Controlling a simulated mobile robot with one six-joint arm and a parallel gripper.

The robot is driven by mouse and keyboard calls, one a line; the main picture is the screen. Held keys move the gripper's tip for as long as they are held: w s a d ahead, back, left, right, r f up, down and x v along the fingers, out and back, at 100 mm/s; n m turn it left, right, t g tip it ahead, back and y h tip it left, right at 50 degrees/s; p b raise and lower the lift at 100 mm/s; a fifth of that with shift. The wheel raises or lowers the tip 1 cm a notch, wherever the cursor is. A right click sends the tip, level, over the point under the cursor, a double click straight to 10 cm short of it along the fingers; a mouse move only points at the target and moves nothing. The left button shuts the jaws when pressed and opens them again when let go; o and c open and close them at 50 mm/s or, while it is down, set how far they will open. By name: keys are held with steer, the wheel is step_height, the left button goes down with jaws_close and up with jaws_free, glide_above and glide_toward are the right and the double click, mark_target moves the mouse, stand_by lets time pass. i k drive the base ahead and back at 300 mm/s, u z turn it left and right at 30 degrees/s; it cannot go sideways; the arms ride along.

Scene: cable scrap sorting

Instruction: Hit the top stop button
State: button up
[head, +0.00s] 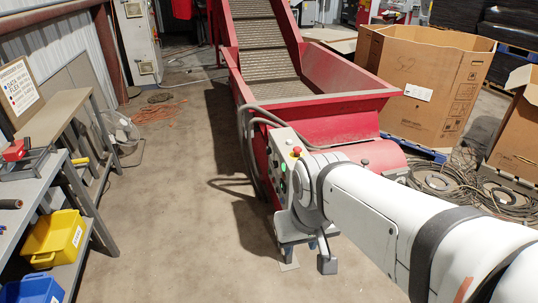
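The red stop button (297,151) sits on a yellow base at the top of a pale control box (283,160), on the near side of the red conveyor hopper. Smaller buttons, one green, show on the box face below it. My white arm reaches in from the lower right and covers the box's lower right part. My gripper (307,264) hangs below the wrist, lower in the picture than the stop button and apart from it. Its two fingers appear spread, with floor showing between them and nothing held.
The red hopper (318,106) with its inclined belt stands behind the box. Cardboard boxes (428,85) and coiled cables (440,182) are at right. A workbench with a yellow bin (53,239) is at left. The floor (180,225) between is clear.

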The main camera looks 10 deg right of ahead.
mark_target(297, 150)
steer(key=z, duration=0.35)
steer(key=i, duration=1.75)
steer(key=z, duration=0.15)
